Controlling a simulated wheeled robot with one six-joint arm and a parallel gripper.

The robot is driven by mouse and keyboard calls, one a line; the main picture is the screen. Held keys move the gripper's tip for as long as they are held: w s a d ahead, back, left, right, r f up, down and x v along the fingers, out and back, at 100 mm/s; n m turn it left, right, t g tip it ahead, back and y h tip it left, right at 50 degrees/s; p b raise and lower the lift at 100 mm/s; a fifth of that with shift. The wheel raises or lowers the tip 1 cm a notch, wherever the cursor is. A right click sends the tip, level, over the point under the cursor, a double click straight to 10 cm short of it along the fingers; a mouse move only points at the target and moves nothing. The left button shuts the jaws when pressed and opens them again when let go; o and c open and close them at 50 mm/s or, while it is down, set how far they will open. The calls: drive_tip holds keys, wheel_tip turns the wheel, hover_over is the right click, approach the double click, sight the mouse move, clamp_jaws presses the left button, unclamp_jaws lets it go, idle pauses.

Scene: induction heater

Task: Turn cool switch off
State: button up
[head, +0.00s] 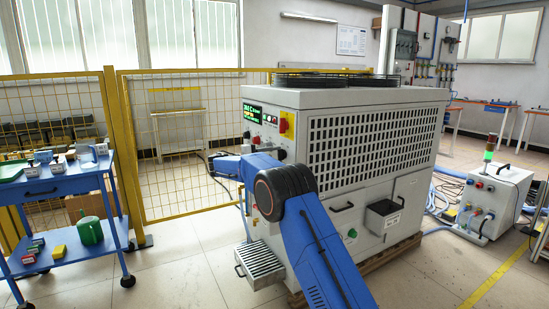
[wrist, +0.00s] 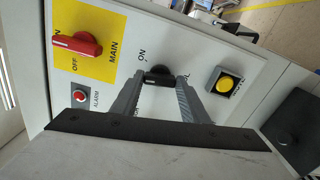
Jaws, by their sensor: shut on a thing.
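A black rotary switch (wrist: 158,75) sits on the white control panel, with the word ON printed above it in the wrist view. Its other lettering is partly hidden by my fingers, so I cannot read its name. My gripper (wrist: 158,88) is shut on this switch, one grey finger on each side of its knob. In the head view my blue arm reaches the front panel of the large white machine (head: 370,140), and it hides the switch there.
A red main switch (wrist: 76,43) on a yellow plate, a red alarm button (wrist: 80,97) and a yellow button (wrist: 224,85) sit close by on the panel. A blue cart (head: 60,185) stands left, by a yellow mesh fence (head: 185,190). A drip tray (head: 260,262) juts out low.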

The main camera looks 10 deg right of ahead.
drive_tip(key=o, duration=1.1)
drive_tip(key=shift+c, duration=0.2)
drive_tip(key=shift+a, duration=0.15)
drive_tip(key=v, duration=1.7)
drive_tip(key=shift+a, duration=0.1)
